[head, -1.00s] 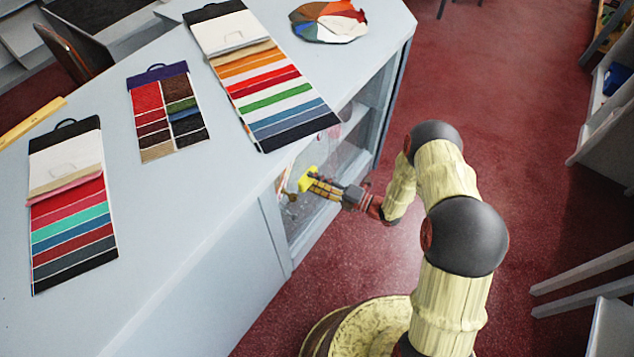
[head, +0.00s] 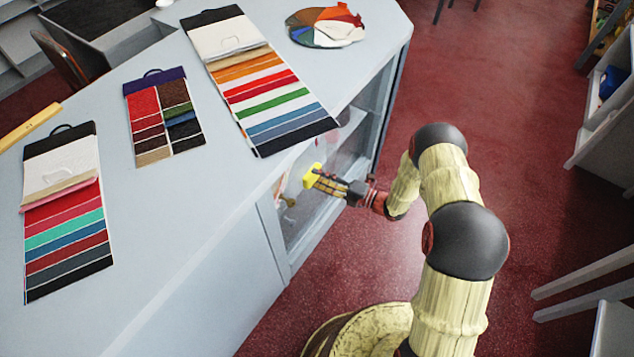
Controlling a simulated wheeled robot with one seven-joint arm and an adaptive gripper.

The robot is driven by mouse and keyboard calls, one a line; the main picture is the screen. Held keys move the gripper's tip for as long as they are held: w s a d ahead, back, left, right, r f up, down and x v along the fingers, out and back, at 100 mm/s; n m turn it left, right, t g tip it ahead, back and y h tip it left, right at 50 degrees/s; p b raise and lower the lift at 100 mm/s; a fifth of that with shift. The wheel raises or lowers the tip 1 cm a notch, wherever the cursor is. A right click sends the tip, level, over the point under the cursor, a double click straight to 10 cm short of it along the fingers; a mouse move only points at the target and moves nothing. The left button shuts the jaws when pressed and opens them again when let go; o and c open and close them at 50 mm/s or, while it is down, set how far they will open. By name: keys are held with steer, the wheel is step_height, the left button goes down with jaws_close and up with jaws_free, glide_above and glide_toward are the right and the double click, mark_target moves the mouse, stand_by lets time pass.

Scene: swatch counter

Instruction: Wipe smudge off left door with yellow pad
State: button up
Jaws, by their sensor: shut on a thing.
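My gripper (head: 320,181) is shut on the yellow pad (head: 312,176) in the head view. It holds the pad at the front of the counter's glass door (head: 301,226), near the door's upper part. Whether the pad touches the glass or sits just off it, I cannot tell. A small tan and reddish shape (head: 288,200) shows at the glass, left of and below the pad; I cannot tell if it lies behind the glass. I cannot make out the smudge for certain.
The pale grey counter (head: 205,190) carries several fabric swatch cards, such as the striped one (head: 268,98), and a round colour fan (head: 326,26). A yellow ruler (head: 30,126) lies at the left. Red floor (head: 545,150) is open to the right. Pale furniture legs (head: 580,270) stand at lower right.

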mark_target(309, 185)
steer(key=shift+a, duration=0.1)
steer(key=shift+s+a+p, duration=0.75)
steer(key=shift+s+a, duration=0.65)
steer(key=shift+s, duration=0.05)
steer(key=shift+c, duration=0.4)
steer(key=shift+r, duration=0.1)
steer(key=shift+d, duration=0.1)
steer(key=shift+s+a+p+v, duration=0.1)
steer(key=shift+s+p+v, duration=0.1)
steer(key=shift+v, duration=0.75)
steer(key=shift+s+a+p+v, duration=0.1)
steer(key=shift+p+v, duration=0.1)
steer(key=shift+v, duration=0.75)
steer(key=shift+s+p+v, duration=0.1)
steer(key=shift+p+v, duration=0.1)
steer(key=shift+v, duration=0.8)
steer(key=shift+s+v, duration=0.25)
steer(key=shift+v, duration=1.2)
steer(key=shift+a, duration=0.1)
